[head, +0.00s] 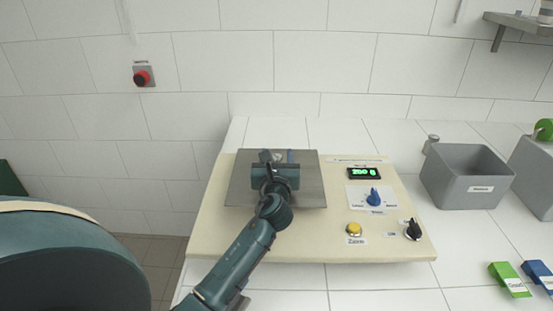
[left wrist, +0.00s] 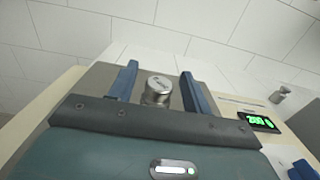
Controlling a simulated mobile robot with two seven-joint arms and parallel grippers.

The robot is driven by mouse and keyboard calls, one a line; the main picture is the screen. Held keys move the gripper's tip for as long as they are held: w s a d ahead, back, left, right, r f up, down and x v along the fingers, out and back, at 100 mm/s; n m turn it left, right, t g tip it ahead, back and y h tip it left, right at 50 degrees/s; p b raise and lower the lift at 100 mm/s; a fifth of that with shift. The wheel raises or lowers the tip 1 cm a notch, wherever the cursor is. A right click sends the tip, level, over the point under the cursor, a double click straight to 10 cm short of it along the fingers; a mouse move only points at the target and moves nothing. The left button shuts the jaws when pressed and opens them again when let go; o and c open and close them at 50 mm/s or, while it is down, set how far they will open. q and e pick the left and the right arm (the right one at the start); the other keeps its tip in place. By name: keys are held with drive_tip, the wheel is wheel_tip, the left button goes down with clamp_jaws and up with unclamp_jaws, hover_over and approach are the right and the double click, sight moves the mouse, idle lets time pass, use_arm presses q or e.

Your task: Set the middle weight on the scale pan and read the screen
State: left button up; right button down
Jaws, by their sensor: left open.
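A silver cylindrical weight (left wrist: 157,88) stands upright on the scale pan, between the two blue fingers of my left gripper (left wrist: 158,85). The fingers are open, with a gap on each side of the weight. In the head view my left gripper (head: 277,158) is over the pan (head: 308,188) and mostly hides the weight. The pan is a square metal plate on a cream scale body. The lit green screen (head: 364,173) appears to read 200, and it also shows in the left wrist view (left wrist: 257,121). My right gripper is not in view.
The scale body carries a blue knob (head: 374,197), a yellow button (head: 354,229) and a black knob (head: 413,230). Another small metal weight (head: 432,143) stands by a grey bin (head: 467,178). Green (head: 509,280) and blue (head: 538,275) blocks lie at the front right.

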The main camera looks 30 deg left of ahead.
use_arm(q)
drive_tip(key=shift+r, duration=0.15)
drive_tip(key=v, duration=1.2)
drive_tip(key=shift+b, duration=0.3)
drive_tip(key=shift+d, duration=0.1)
